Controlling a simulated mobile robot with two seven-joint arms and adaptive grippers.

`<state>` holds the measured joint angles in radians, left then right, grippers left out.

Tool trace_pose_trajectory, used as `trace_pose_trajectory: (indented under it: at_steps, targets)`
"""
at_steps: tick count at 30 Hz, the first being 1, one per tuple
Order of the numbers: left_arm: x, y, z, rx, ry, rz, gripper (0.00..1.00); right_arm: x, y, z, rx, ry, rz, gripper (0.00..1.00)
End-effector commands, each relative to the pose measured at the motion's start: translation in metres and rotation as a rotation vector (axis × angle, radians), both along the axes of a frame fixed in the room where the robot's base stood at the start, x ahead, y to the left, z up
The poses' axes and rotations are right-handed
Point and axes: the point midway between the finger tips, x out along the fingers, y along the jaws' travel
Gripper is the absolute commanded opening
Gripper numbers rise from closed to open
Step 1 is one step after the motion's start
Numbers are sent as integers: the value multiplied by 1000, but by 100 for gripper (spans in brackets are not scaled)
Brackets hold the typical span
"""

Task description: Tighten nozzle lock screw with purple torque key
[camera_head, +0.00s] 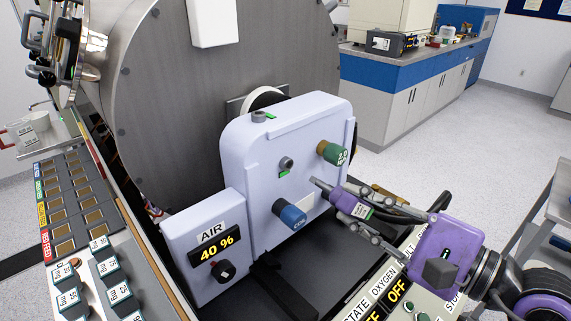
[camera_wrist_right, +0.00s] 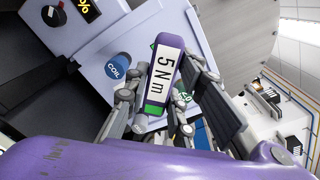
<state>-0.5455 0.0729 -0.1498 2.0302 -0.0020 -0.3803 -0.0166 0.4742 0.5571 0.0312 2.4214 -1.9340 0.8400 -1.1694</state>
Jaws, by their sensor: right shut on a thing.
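My right gripper (camera_head: 357,213) comes in from the lower right and is shut on the purple torque key (camera_head: 346,203). In the right wrist view the key (camera_wrist_right: 166,65) shows a white "5Nm" label and a green patch, with my gripper's fingers (camera_wrist_right: 165,95) on both sides. In the head view the key's thin tip points up-left toward the pale lilac burner housing (camera_head: 245,160); I cannot tell whether it touches. A grey round fitting (camera_head: 286,163) with a green mark is on the housing face. Another grey fitting (camera_head: 259,116) is on top. Which is the lock screw is unclear. My left gripper is not in view.
A blue knob (camera_head: 289,214) and a green-and-brass knob (camera_head: 333,153) stick out near the key. An air box (camera_head: 205,245) reads 40 %. The large metal chamber (camera_head: 190,90) stands behind. Control panels line the front; a bench (camera_head: 430,60) is at back right.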

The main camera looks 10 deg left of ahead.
Motion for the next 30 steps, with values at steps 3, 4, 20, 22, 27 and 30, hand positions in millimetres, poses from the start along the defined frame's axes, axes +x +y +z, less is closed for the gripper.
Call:
trace_pose_trajectory:
  at_steps: [3, 4, 20, 22, 27, 30]
  targets:
    - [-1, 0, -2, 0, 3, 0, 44, -3, -4, 0, 0, -1, 1, 0]
    - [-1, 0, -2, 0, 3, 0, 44, -4, -4, 0, 0, -1, 1, 0]
    - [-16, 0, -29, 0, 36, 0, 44, -3, -4, -4, -129, -174, 2, 0]
    - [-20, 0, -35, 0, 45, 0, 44, -3, -4, -4, -164, -223, 1, 0]
    - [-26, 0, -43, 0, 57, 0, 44, -3, -4, 0, -207, -286, 1, 0]
    - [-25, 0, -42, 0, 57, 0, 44, -3, -4, 1, -209, -290, 0, 0]
